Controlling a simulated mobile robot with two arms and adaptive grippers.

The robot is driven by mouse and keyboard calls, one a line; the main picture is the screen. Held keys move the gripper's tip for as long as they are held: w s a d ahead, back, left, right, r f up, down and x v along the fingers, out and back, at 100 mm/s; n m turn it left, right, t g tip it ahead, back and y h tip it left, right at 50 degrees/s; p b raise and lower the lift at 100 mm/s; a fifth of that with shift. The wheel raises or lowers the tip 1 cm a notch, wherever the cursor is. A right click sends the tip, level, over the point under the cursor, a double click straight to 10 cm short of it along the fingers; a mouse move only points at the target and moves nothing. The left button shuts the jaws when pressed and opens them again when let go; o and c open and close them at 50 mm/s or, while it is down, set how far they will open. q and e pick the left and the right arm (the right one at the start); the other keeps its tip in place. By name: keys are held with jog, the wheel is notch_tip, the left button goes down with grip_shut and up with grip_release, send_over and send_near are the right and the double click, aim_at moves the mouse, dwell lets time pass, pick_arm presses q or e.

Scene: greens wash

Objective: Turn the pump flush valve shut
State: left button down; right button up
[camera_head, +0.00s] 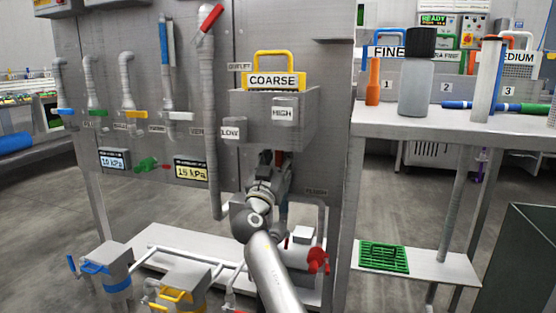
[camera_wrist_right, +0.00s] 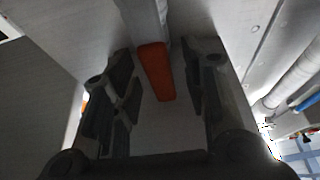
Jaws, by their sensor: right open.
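My right gripper (camera_head: 272,158) is raised in front of the grey panel, just under the grey box that carries the COARSE bin. In the right wrist view its two fingers (camera_wrist_right: 160,75) are open, with an orange-red lever (camera_wrist_right: 157,72) between them. The lever hangs from a pale grey pipe or body; I see a gap to each finger. This looks like the flush valve's handle, but no label shows there. In the head view the gripper hides the lever. A small label, perhaps FLUSH (camera_head: 316,191), is right of the gripper. My left gripper is out of view.
The grey box (camera_head: 240,106) with the yellow-handled COARSE bin (camera_head: 272,80) is directly above the gripper. A vertical grey hose (camera_head: 210,130) runs left of it. Below are a red round fitting (camera_head: 318,260) and a white shelf (camera_head: 150,240). A bench (camera_head: 440,128) stands right.

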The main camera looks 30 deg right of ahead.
grip_shut()
dwell(0.4)
